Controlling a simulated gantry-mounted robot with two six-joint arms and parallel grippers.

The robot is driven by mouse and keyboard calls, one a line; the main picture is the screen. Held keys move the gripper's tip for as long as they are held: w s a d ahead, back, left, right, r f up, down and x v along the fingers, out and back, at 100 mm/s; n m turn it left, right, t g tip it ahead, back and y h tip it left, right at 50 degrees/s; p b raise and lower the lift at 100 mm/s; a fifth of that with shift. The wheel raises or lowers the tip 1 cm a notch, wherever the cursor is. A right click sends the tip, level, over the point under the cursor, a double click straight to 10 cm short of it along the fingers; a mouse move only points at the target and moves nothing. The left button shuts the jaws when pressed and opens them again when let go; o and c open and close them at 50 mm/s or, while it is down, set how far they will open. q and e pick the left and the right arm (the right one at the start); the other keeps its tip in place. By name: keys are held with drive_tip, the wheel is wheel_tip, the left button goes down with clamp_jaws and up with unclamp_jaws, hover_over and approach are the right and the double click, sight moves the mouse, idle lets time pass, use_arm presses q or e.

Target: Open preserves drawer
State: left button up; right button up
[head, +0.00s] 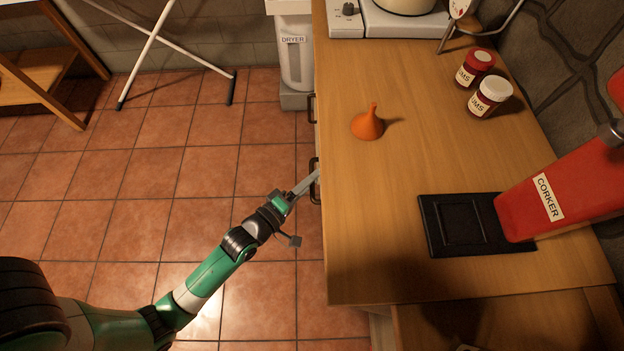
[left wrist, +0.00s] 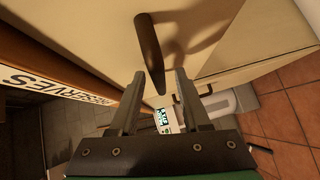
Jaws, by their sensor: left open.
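The label reading PRESERVES (left wrist: 55,85) shows in the left wrist view along the wooden edge beside a cream front (left wrist: 215,35). A dark bar handle (left wrist: 150,50) stands out from this front. My left gripper (left wrist: 158,78) is open, with its fingertips on either side of the handle's near end; I cannot tell whether they touch it. In the head view, my left gripper (head: 314,176) is at a dark handle (head: 315,192) on the counter's left side. No drawer visibly projects past the counter there. My right gripper is not in view.
The wooden counter (head: 390,220) carries an orange funnel (head: 368,123), two jars (head: 475,68) (head: 490,96), a black tray (head: 462,225) and a red corker (head: 560,190). A second handle (head: 311,108) is farther back. The tiled floor (head: 150,190) beside the counter is open.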

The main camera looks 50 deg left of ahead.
use_arm(q)
drive_tip(key=shift+w, duration=0.25)
clamp_jaws()
idle(1.3)
